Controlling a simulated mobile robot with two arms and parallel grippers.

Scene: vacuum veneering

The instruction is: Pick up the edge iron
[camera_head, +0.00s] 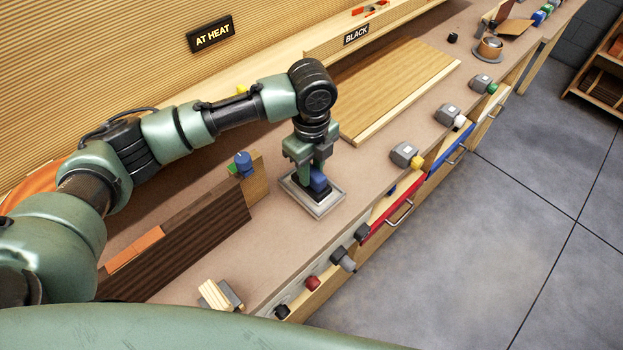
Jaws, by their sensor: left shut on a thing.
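The edge iron (319,183) shows a blue handle above a dark base. It sits on a pale grey square rest (325,208) on the bench. My left gripper (312,178) points straight down over it and is shut on the blue handle. The fingers hide part of the handle and base. I cannot tell whether the iron is clear of the rest. My right gripper is not in view.
The bench top (375,170) is clear just right of the rest. A dark veneered panel (195,240) stands at the left, with a blue-topped item (243,163) near its end. A light wood panel (400,85) lies behind. Several grey boxes (406,154) line the front edge.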

